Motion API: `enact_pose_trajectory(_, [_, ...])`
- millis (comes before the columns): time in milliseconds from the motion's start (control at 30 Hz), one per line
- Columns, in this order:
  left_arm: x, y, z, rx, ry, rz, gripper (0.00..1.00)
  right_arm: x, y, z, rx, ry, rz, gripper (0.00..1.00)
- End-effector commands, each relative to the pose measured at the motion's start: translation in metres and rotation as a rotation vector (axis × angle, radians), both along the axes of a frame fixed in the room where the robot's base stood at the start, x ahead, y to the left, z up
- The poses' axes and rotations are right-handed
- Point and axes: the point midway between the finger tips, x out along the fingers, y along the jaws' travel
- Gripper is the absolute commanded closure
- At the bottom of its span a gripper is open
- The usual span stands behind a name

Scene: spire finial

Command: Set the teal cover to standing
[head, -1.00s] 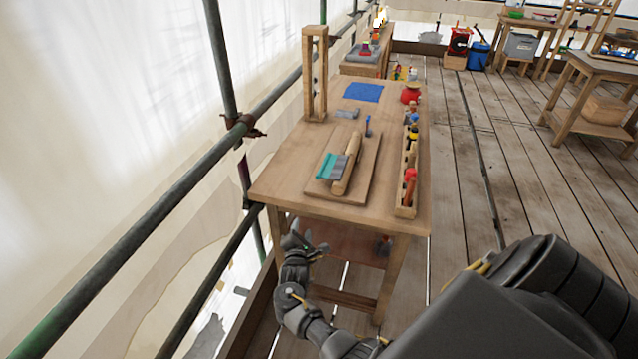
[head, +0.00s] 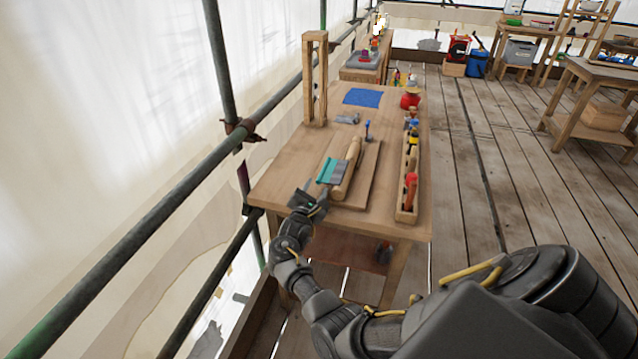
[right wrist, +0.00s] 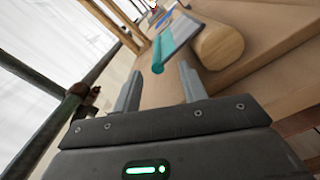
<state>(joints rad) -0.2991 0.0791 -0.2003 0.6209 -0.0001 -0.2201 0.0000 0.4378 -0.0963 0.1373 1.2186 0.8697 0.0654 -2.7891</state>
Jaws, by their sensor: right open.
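The teal cover (head: 326,171) lies low and tilted at the left side of a wooden board (head: 359,190) on the near workbench. A grey piece (head: 339,173) adjoins it and a round wooden roll (head: 350,160) lies just to the right. My right gripper (head: 309,196) is at the bench's near left edge, just short of the cover. In the right wrist view, my right gripper (right wrist: 158,88) is open and empty, and the teal cover (right wrist: 166,46) lies beyond the fingertips, apart from them. My left gripper is not in view.
A wooden rack (head: 406,180) of tools runs along the bench's right edge. A tall wooden frame (head: 315,80) stands at the back left, with a blue cloth (head: 363,97) beside it. A green scaffold pole (head: 180,170) runs along the left of the bench.

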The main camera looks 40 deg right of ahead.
Motion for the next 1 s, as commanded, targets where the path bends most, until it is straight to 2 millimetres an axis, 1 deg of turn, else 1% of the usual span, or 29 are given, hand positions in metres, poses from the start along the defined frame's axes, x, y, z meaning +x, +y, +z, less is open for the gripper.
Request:
enact_pose_trajectory(33, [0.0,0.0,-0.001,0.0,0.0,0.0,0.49,0.005,-0.008,0.001,-0.001,0.0,-0.003,0.58])
enact_pose_trajectory(100, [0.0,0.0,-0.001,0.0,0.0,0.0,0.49,0.011,-0.016,0.0,-0.001,0.001,-0.001,0.58])
enact_pose_trajectory(233, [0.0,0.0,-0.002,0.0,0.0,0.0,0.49,0.018,-0.027,0.0,0.0,0.0,0.0,0.58])
enact_pose_trajectory(400, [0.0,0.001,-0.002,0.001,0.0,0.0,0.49,0.022,-0.032,0.0,0.002,0.0,0.0,0.58])
enact_pose_trajectory(633, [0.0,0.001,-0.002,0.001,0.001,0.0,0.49,0.022,-0.032,0.0,0.001,0.0,0.0,0.58])
enact_pose_trajectory(933, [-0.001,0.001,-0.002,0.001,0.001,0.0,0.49,0.022,-0.032,0.0,0.001,0.0,0.0,0.97])
enact_pose_trajectory(967, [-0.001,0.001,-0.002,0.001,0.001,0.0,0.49,0.022,-0.032,0.0,0.001,0.0,0.0,1.0])
enact_pose_trajectory(1000, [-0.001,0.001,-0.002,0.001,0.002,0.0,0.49,0.022,-0.032,0.0,0.001,-0.001,0.0,1.0])
